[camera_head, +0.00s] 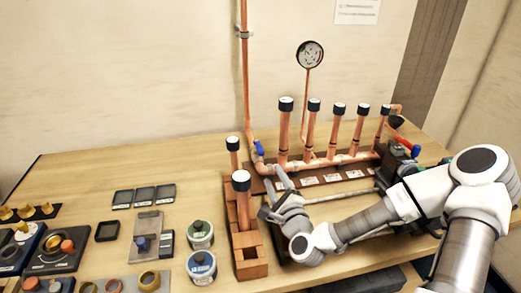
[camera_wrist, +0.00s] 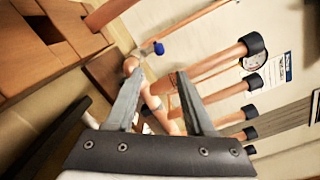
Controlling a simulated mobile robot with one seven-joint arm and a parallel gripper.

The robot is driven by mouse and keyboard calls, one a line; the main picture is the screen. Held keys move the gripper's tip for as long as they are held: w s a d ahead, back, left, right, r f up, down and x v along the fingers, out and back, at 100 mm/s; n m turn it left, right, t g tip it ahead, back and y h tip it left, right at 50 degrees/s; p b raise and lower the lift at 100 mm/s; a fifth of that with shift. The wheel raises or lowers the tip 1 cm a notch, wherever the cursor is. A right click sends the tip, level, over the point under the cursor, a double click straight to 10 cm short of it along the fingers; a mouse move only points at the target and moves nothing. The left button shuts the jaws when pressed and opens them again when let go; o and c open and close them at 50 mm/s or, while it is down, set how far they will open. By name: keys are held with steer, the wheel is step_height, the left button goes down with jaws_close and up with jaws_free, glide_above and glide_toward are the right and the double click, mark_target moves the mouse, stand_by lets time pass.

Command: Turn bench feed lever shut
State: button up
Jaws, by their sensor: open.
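A blue lever handle (camera_head: 260,148) sits on a copper valve at the foot of the tall vertical pipe, at the left end of the manifold (camera_head: 330,160). I take this as the bench feed lever. In the wrist view the blue handle (camera_wrist: 159,48) shows just beyond my fingertips. My gripper (camera_head: 274,176) is open, in front of and below the lever in the head view. In the wrist view the two fingers (camera_wrist: 159,74) are apart with nothing clamped between them. The handle looks clear of both fingers; the exact gap cannot be told.
Several capped copper pipes (camera_head: 310,128) rise right of the lever. A wooden rack (camera_head: 251,268) with capped pipes stands left of my gripper. A round gauge (camera_head: 310,55) is above. Another blue handle (camera_head: 415,151) sits far right. Tins (camera_head: 201,235) and dark trays lie at left.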

mark_target(260, 149)
steer(key=p+x, duration=0.1)
steer(key=x, duration=1.4)
steer(key=shift+a, duration=0.1)
jaws_close()
stand_by(0.9)
